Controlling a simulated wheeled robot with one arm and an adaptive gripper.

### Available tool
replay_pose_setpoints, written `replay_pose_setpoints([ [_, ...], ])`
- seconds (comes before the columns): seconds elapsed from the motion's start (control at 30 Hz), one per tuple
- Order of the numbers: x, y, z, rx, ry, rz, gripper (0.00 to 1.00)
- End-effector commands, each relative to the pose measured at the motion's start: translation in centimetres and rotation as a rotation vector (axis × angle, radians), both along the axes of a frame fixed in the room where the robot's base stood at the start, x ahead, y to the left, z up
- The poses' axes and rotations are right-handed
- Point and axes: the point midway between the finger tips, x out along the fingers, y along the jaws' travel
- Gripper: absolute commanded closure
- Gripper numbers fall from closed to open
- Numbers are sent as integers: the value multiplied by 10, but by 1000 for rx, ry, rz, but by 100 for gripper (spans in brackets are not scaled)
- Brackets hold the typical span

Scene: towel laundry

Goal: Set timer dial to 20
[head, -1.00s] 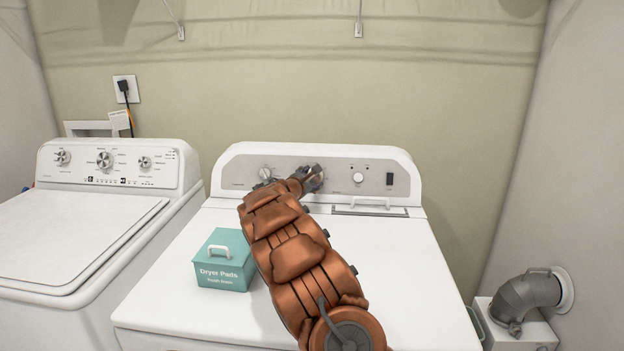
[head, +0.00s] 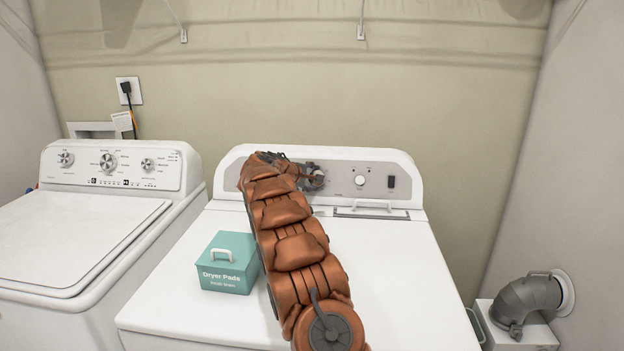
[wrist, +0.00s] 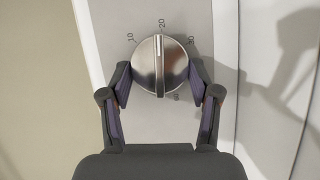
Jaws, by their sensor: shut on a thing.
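The timer dial (wrist: 160,66) is a round silver knob with a raised ridge across it. Its ridge and pale mark point up at the printed 20 (wrist: 162,23). My gripper (wrist: 160,84) is shut on the dial, with one finger on each side of its rim. In the head view the gripper (head: 308,177) is at the dryer's control panel (head: 340,184), and my arm and gripper largely hide the dial there.
A teal dryer pads box (head: 226,262) stands on the white dryer top (head: 390,275), left of my arm. A washer (head: 80,235) stands at the left. A white knob (head: 360,181) and dark switch (head: 391,182) are on the panel's right. The dryer top's right side is clear.

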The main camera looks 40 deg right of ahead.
Motion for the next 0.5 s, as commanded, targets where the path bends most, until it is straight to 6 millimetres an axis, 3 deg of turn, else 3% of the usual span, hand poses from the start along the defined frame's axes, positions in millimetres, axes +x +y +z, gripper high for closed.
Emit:
replay_pose_setpoints([
  [0.5, -1, -2, 0, 49, -58, -40, 73],
])
